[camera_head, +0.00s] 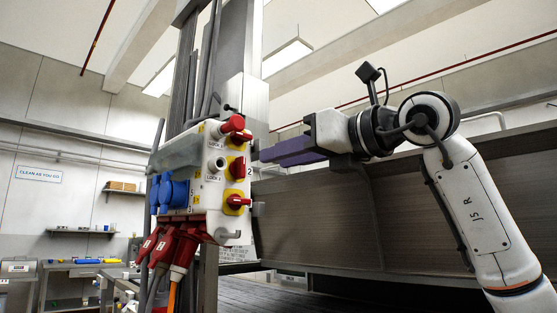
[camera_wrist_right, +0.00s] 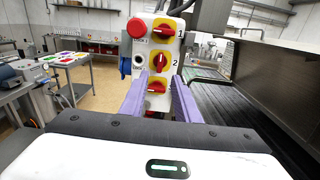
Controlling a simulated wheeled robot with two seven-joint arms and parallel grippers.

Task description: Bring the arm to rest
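My right arm (camera_head: 470,205) comes in from the right in the head view, bent at an upper joint. My right gripper (camera_head: 264,153) points left toward a grey switch box (camera_head: 216,165) on a post. In the right wrist view its two purple fingers (camera_wrist_right: 160,78) stand apart with nothing held between them. The box carries red rotary knobs on yellow plates: an upper knob (camera_wrist_right: 165,30), a middle knob (camera_wrist_right: 160,60) and a lower knob (camera_wrist_right: 156,88), which shows between the fingers. The exact gap from fingertips to box is unclear. My left gripper is out of view.
A red round button (camera_head: 232,124) tops the box; blue sockets (camera_head: 172,193) and red plugs with cables (camera_head: 186,248) are on its left and below. A large metal hood (camera_head: 330,215) stands behind my right arm. A worktable (camera_wrist_right: 70,75) stands left in the wrist view.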

